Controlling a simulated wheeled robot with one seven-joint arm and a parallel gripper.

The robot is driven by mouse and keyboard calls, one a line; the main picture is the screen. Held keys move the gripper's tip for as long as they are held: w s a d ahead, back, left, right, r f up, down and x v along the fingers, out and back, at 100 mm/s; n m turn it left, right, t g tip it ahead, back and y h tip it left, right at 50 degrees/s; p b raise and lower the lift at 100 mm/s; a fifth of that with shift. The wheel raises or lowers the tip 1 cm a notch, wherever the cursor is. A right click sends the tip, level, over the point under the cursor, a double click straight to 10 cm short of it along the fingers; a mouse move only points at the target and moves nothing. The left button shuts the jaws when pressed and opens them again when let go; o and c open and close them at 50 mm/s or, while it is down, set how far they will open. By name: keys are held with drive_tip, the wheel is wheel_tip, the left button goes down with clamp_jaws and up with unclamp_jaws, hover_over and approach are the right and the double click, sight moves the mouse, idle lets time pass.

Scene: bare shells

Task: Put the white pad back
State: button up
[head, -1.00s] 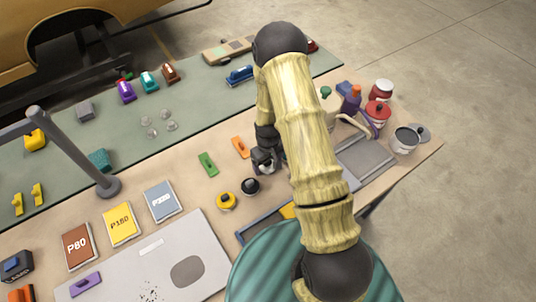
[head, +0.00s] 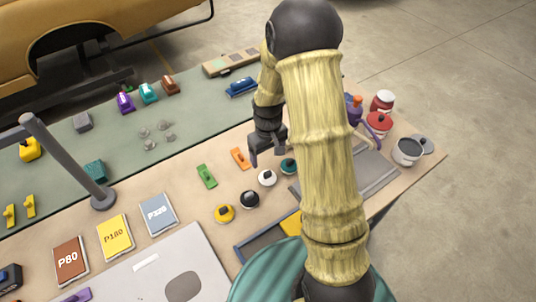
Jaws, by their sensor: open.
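The white pad (head: 267,178), a small round disc with a dark top, sits on the tan part of the bench. It is in a slanting row between the black pad (head: 250,199) and the teal pad (head: 288,166). The yellow pad (head: 224,213) is at the row's near left end. My gripper (head: 267,157) is open and empty, above and just behind the white pad as seen here, apart from it. My arm covers part of the bench right of the teal pad.
Green (head: 206,176) and orange (head: 240,158) blocks lie left of my gripper. A blue-edged tray (head: 262,243) is in front of the pads. Cans, including a red one (head: 378,123), stand at the right. A grey post (head: 68,160) rises at the left.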

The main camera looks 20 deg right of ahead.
idle(0.6)
drive_tip(key=s+r+m+t, duration=0.2)
drive_tip(key=s+r+m, duration=0.1)
drive_tip(key=s+r, duration=1)
drive_tip(key=shift+s+m+t, duration=0.3)
drive_tip(key=shift+s, duration=0.25)
